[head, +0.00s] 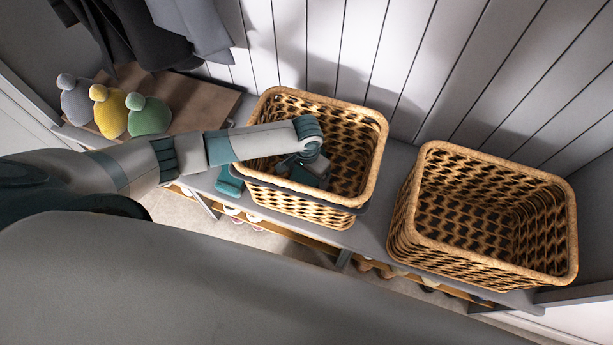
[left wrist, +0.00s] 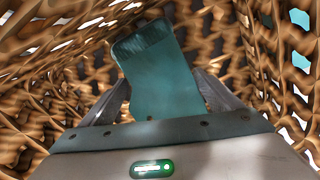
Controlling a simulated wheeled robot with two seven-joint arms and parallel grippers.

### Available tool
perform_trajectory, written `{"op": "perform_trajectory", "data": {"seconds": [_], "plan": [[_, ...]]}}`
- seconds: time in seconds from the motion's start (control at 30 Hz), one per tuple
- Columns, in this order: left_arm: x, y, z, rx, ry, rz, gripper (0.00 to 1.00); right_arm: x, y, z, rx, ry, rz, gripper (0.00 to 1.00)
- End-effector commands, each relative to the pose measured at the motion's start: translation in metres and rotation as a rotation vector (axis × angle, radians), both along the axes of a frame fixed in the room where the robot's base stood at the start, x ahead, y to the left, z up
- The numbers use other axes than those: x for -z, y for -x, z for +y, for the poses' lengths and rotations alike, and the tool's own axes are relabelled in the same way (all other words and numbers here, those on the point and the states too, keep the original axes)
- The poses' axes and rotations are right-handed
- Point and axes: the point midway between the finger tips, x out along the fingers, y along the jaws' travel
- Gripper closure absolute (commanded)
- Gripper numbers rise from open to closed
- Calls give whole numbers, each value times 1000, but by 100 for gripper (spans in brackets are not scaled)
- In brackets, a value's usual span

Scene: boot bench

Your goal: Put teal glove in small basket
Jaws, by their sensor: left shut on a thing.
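Two wicker baskets stand on the grey bench. The left basket (head: 375,150) looks smaller than the right basket (head: 430,155). My left arm reaches over the left basket's near-left rim, and my left gripper (head: 308,170) is down inside it. In the left wrist view the gripper (left wrist: 165,95) is shut on the teal glove (left wrist: 160,75), which sticks out between the fingers with woven walls around it. In the head view the glove is mostly hidden by my gripper. I cannot tell whether it touches the basket floor. My right gripper is out of view.
Another teal thing (head: 229,182) lies on the bench left of the left basket. Grey, yellow and green hats (head: 148,116) stand on a brown surface at left. Dark and grey coats (head: 150,30) hang above. The right basket is empty.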

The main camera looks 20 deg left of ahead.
Motion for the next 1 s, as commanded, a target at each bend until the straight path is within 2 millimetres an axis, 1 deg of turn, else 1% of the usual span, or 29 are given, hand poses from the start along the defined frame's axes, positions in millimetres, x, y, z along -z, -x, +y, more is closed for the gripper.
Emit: {"op": "perform_trajectory", "data": {"seconds": [0.3,0.33,0.4,0.63,0.77,0.87,1.0], "plan": [[2,0,0,0,0,0,38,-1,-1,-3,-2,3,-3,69],[2,0,0,0,0,-1,13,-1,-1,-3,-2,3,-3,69],[2,0,0,0,0,-1,0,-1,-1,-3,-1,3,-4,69],[2,0,0,0,0,-1,0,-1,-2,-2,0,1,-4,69],[-2,0,0,0,0,-1,0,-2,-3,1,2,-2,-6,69],[-9,-1,0,0,2,-3,0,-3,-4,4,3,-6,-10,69],[-26,-1,0,0,1,-3,0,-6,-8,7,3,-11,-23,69]]}}
